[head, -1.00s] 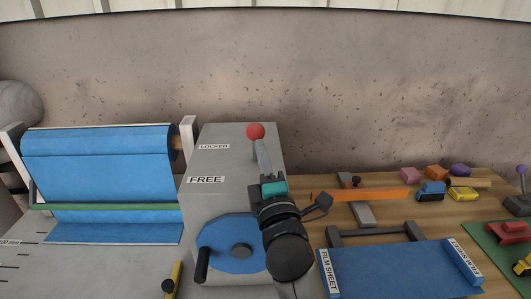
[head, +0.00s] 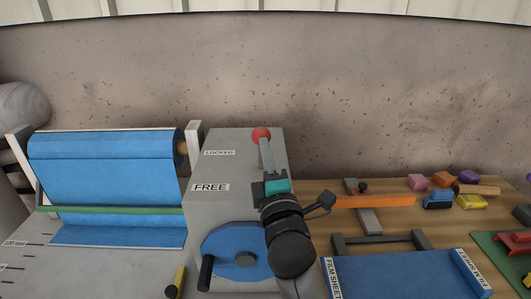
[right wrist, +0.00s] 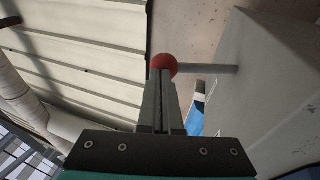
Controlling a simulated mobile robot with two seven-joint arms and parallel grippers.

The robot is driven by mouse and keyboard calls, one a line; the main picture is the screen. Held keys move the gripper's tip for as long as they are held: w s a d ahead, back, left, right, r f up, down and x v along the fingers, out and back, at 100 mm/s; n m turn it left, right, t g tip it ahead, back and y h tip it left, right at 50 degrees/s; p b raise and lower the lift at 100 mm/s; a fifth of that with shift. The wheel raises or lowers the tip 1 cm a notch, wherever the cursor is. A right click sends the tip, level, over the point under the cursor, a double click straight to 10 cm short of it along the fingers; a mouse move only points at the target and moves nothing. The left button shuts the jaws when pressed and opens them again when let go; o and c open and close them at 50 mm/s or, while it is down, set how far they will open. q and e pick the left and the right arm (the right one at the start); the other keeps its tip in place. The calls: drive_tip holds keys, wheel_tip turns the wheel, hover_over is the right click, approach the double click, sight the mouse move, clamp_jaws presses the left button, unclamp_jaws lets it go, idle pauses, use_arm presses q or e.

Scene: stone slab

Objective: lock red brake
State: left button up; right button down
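The red brake knob (head: 261,134) stands near the far end of the grey machine housing (head: 225,165), by the LOCKED label (head: 219,153). The FREE label (head: 210,187) is nearer. The knob also shows in the right wrist view (right wrist: 164,65), with a grey rod running right from it towards the housing. My right gripper (head: 264,146) reaches over the housing from the front. Its fingers (right wrist: 162,80) are together, with only a thin slit between them. Their tips overlap the knob's near side and appear to touch it; the knob is not between them. My left gripper is out of view.
A blue disc with a black handle (head: 228,246) is on the housing's front. A blue film roll (head: 100,155) stands left. The wooden table at right holds an orange bar (head: 375,202), coloured blocks, toy cars and a blue film sheet (head: 400,275). A concrete wall is behind.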

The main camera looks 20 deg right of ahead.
sight(265, 134)
drive_tip(key=w+r+p, duration=0.1)
drive_tip(key=w+d+r+p, duration=0.1)
drive_tip(key=w, duration=0.1)
drive_tip(key=shift+w+r, duration=0.15)
drive_tip(key=shift+r, duration=0.25)
drive_tip(key=d+f+x, duration=0.1)
drive_tip(key=x, duration=0.6)
drive_tip(key=shift+d+r, duration=0.1)
drive_tip(key=shift+d, duration=0.1)
